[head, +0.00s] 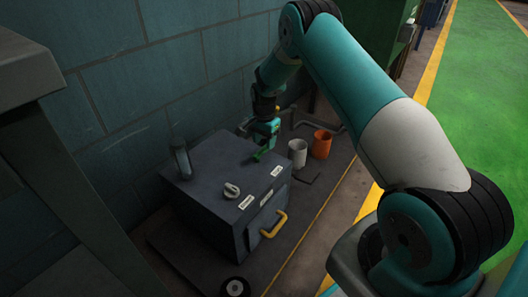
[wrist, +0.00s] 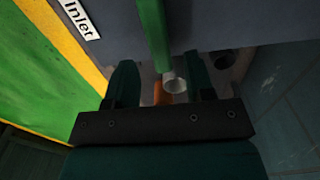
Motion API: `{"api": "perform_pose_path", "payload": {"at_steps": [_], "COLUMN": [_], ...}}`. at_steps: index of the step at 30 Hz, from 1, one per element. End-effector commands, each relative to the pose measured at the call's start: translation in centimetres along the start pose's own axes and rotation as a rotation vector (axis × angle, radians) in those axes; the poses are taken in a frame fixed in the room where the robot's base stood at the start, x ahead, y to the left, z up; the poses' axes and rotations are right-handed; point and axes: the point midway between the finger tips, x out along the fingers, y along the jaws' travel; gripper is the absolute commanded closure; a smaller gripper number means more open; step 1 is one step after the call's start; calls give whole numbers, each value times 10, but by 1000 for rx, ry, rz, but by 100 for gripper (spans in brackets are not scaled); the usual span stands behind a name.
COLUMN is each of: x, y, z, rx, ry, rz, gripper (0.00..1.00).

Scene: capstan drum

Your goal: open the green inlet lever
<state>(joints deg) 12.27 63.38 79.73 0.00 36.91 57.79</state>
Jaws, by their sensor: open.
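The green inlet lever (head: 263,154) is on top of the dark box (head: 215,165), near its far right corner. In the wrist view the lever (wrist: 153,35) is a green bar that reaches down from the top edge, beside a white label (wrist: 78,20) reading "Inlet". My gripper (head: 264,138) is just above the lever in the head view. The lever's far end is out of the wrist view.
A white cup (head: 298,154) and an orange cup (head: 321,145) stand right of the box. A yellow handle (head: 275,225) sticks out from its front. A grey fitting (head: 232,190) and a dark cylinder (head: 181,160) are on top. A block wall (head: 160,80) runs behind.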

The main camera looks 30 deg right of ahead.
Motion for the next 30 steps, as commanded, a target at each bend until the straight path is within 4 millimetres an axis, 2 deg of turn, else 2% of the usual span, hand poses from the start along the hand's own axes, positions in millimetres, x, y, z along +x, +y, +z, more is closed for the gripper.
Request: {"api": "perform_pose_path", "payload": {"at_steps": [1,6,16,17,23,30], "x": [11,25,27,27,27,27], "y": [0,0,0,0,0,2], "z": [0,0,0,0,0,-2], "rx": [0,0,0,0,0,10], "ry": [0,0,0,0,0,0], "rz": [0,-1,-1,-1,-1,0], "gripper": [51,51,51,53,99,100]}}
